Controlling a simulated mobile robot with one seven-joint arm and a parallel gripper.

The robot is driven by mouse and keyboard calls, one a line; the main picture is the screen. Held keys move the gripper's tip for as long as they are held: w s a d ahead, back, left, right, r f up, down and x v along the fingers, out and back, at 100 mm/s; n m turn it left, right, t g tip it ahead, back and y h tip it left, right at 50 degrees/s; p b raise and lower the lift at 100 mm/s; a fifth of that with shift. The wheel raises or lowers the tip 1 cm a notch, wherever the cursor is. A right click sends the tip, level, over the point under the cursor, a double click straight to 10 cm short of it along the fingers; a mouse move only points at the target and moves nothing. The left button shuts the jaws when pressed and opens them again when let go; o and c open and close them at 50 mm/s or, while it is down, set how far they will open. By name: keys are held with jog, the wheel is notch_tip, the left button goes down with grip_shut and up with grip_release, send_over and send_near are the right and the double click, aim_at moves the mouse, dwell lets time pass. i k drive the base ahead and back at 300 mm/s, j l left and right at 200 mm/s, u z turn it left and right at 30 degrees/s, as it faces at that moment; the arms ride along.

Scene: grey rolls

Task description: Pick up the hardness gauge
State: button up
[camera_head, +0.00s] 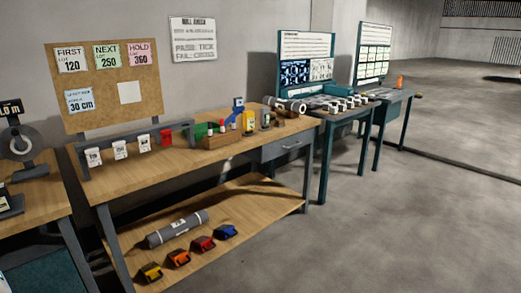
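No object here is clearly readable as the hardness gauge. Small tools and bottles stand on the wooden workbench (165,166), and the gauge may be among them. A blue upright tool (237,108) stands behind a wooden tray (222,140). To its right are a yellow bottle (248,123) and a grey upright item (265,118). Small dark and brown items (279,117) lie near the bench's right end. They are too small to identify. My gripper is not in view.
A grey roll (178,229) and several coloured blocks (203,243) lie on the lower shelf (255,205). Teal desks (335,118) stand at the back right. The concrete floor (420,210) at right is clear.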

aim_at(265, 112)
jog(key=i+l, duration=0.1)
jog(key=i, duration=0.4)
jog(key=i+l, duration=0.15)
jog(key=i, duration=0.35)
jog(key=i+l+u, duration=0.1)
jog(key=i, duration=0.4)
jog(key=i+l, duration=0.15)
jog(key=i, duration=0.3)
jog(key=i+l+u, duration=0.1)
jog(key=i, duration=0.4)
jog(key=i+l, duration=0.15)
jog(key=i, duration=0.45)
jog(key=i+l, duration=0.15)
jog(key=i, duration=0.4)
